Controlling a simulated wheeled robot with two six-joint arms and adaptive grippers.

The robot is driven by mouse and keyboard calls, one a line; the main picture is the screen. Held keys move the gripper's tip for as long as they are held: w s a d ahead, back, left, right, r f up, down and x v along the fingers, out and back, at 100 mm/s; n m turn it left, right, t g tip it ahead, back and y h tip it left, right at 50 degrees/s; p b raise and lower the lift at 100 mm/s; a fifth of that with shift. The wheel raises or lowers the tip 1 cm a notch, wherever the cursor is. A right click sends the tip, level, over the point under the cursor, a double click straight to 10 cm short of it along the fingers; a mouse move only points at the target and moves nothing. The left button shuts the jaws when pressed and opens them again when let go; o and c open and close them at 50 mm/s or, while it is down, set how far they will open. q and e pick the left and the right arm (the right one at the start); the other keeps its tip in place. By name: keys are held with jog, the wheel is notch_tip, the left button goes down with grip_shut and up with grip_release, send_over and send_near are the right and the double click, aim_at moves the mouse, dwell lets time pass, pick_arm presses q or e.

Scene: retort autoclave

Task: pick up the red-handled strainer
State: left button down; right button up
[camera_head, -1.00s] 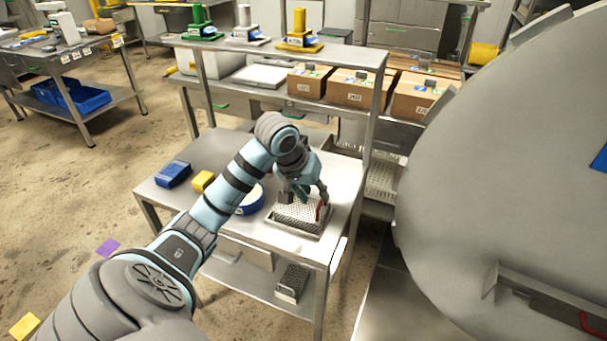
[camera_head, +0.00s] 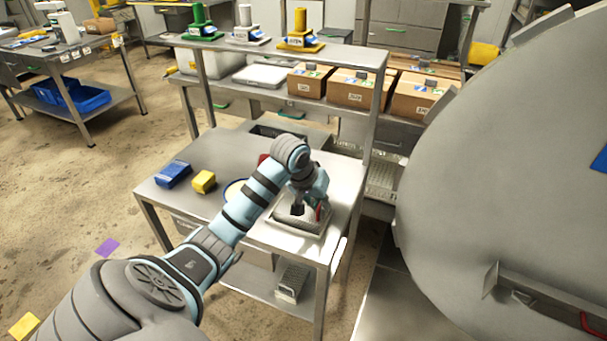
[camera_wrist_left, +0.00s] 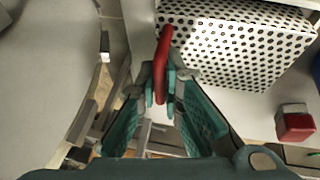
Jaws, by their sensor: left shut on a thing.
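The strainer (camera_head: 288,219) is a perforated metal basket on the steel table's right front part. In the left wrist view its white, hole-punched body (camera_wrist_left: 235,45) fills the upper right. Its red handle (camera_wrist_left: 163,62) stands out at the basket's edge. My left gripper (camera_wrist_left: 161,92) is shut on the red handle, one finger on each side. In the head view the left gripper (camera_head: 311,209) is over the basket's right part and hides much of it. I cannot tell whether the basket is clear of the table. My right gripper is not in view.
A blue box (camera_head: 173,174) and a yellow block (camera_head: 204,181) lie on the table's left. A blue-rimmed round item (camera_head: 233,190) is partly behind my arm. The large grey autoclave (camera_head: 510,180) stands close on the right.

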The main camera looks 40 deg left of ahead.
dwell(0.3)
pick_arm(q)
jog(key=shift+w+r, duration=0.1)
jog(key=shift+r, duration=0.15)
notch_tip(320, 180, up, 20)
jog(key=p, duration=0.8)
jog(key=shift+p, duration=0.3)
jog(key=shift+f, duration=0.2)
